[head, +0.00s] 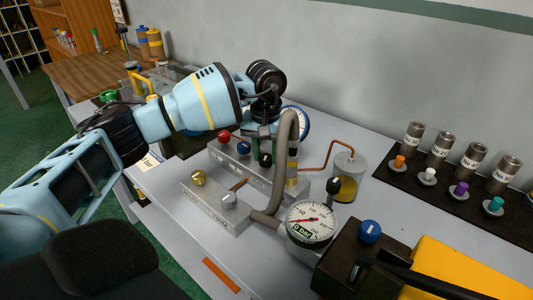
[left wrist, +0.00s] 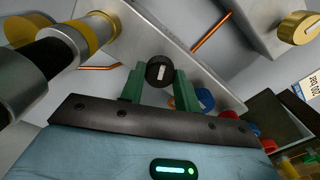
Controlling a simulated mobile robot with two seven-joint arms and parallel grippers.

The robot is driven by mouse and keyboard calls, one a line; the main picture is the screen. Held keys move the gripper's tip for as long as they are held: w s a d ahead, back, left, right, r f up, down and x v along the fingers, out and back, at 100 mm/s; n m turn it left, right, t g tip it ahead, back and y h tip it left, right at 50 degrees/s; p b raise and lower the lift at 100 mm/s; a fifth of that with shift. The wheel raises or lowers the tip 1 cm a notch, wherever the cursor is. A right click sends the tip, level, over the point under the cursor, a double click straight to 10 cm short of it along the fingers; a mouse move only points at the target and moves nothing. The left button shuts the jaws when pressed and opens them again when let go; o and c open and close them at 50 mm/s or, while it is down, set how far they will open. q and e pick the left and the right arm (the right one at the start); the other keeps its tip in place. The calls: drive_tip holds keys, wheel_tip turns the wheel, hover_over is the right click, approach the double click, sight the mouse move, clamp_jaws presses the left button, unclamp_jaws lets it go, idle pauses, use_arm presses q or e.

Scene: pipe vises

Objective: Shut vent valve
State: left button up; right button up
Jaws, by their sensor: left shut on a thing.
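My left gripper (head: 262,143) reaches down over the grey valve block (head: 222,160) at the back of the bench. In the left wrist view its two green fingers (left wrist: 159,82) are shut on a black round knob (left wrist: 159,72) with a white bar mark, one finger on each side. The mark runs roughly up and down in that picture. The black knob also shows in the head view (head: 265,160), partly hidden by the gripper. A blue knob (head: 243,148) and a red knob (head: 224,136) sit beside it. I cannot read a vent label. My right gripper is out of view.
A front block (head: 215,207) carries a brass knob (head: 198,178). A grey hose (head: 283,165) arches close to the gripper. A gauge (head: 311,222), a jar (head: 346,181) and a dark pump block (head: 355,262) stand to the right. A rack (head: 395,184) holds several cylinders.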

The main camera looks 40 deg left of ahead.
sight(266, 157)
use_arm(q)
drive_tip(key=m, duration=0.4)
drive_tip(key=shift+f+m+b, duration=0.1)
drive_tip(key=shift+m+b, duration=0.25)
drive_tip(key=shift+m, duration=0.35)
drive_tip(key=o, duration=1)
drive_tip(key=shift+r, duration=0.2)
wheel_tip(266, 157, up, 7)
drive_tip(key=shift+r, duration=0.25)
